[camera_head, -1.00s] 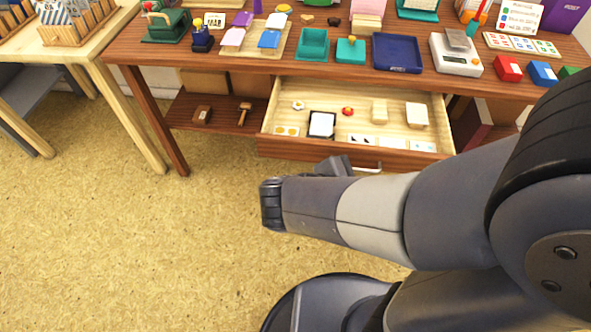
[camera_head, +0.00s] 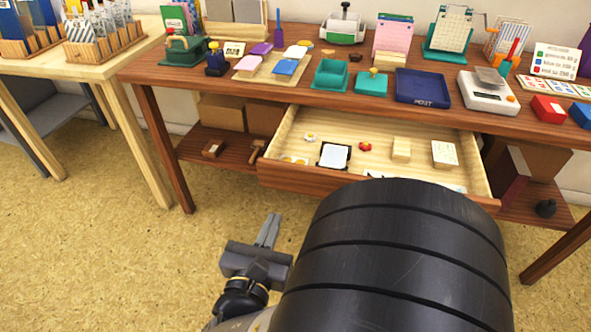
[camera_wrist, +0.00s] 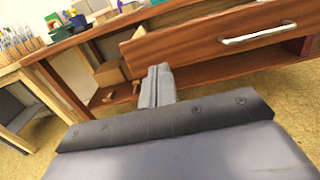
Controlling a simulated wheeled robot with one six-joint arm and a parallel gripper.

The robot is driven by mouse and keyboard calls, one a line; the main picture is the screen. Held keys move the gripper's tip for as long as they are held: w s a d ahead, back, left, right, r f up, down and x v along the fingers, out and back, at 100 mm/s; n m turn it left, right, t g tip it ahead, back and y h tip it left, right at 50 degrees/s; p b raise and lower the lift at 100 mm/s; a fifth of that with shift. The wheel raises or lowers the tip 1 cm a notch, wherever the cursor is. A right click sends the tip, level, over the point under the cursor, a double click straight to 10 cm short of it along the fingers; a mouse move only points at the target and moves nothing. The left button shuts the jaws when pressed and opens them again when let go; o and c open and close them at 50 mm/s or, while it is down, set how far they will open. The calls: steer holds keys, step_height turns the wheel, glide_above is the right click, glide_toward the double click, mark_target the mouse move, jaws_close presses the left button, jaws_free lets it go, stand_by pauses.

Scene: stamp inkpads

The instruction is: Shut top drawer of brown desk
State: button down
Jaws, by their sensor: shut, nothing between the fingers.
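The brown desk (camera_head: 160,75) stands ahead with its top drawer (camera_head: 275,174) pulled out toward me. The drawer holds a black-framed pad (camera_head: 334,155), wooden blocks and small stamps. In the wrist view the drawer front (camera_wrist: 190,40) is close, with a silver bar handle (camera_wrist: 258,33) at the upper right. My gripper (camera_head: 270,228) is shut and empty, in front of the drawer and below its left end in the head view. In the wrist view my gripper (camera_wrist: 157,75) shows left of the handle, apart from it.
The desk top carries trays, a scale (camera_head: 488,90) and stamps. A lower shelf (camera_head: 225,150) holds boxes and a mallet. A light wooden table (camera_head: 100,68) stands at the left. The floor (camera_head: 110,260) at the left is clear.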

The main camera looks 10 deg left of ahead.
mark_target(292, 174)
steer(key=w+b, duration=0.2)
steer(key=w, duration=0.9)
steer(key=shift+d+b, duration=0.2)
steer(key=shift+b, duration=0.2)
steer(key=shift+w, duration=0.1)
